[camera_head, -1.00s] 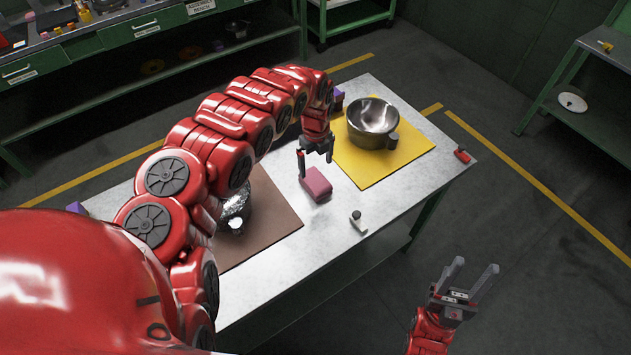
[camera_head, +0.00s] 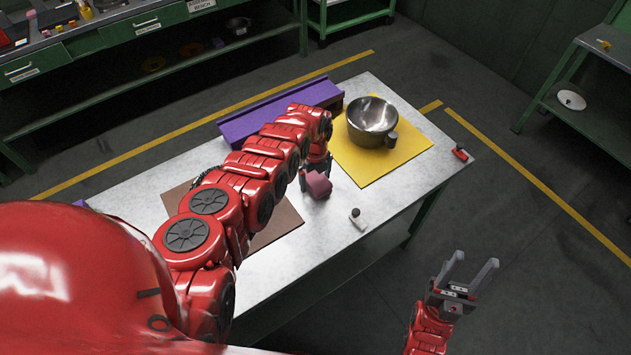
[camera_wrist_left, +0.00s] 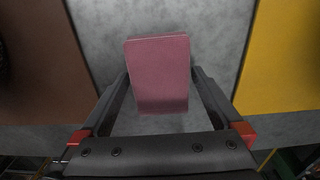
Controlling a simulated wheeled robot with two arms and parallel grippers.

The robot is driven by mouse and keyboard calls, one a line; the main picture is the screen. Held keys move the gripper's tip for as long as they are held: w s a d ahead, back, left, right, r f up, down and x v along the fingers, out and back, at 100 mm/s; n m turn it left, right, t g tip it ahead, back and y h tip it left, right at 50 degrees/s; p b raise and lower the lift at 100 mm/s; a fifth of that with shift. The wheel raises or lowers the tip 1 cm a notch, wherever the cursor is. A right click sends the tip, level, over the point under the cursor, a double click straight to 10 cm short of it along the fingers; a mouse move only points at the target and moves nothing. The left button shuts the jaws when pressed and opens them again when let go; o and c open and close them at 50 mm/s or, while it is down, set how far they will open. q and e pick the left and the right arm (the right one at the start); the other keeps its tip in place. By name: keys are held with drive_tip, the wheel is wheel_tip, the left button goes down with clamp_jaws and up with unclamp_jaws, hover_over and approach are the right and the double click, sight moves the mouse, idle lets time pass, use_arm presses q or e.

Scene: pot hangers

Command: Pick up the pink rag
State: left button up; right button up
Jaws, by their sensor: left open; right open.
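The pink rag (camera_head: 319,185) is a small folded block near the middle of the table, between the brown and yellow mats. My left gripper (camera_head: 315,177) is down at it. In the left wrist view the rag (camera_wrist_left: 160,75) lies between the two fingers of the left gripper (camera_wrist_left: 159,84), which are open on either side of it. Whether a finger touches it, I cannot tell. The left hand hides part of the rag in the head view. My right gripper (camera_head: 472,270) is open and empty, off the table's right front side.
A metal pot (camera_head: 372,122) stands on the yellow mat (camera_head: 385,168). A long purple holder (camera_head: 282,109) is along the back edge. A small white and dark item (camera_head: 357,217) lies near the front edge, a red one (camera_head: 460,154) at the right corner. The brown mat (camera_head: 275,232) is partly behind my arm.

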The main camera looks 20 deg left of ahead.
use_arm(q)
drive_tip(key=c, duration=1.2)
drive_tip(key=shift+r, duration=0.15)
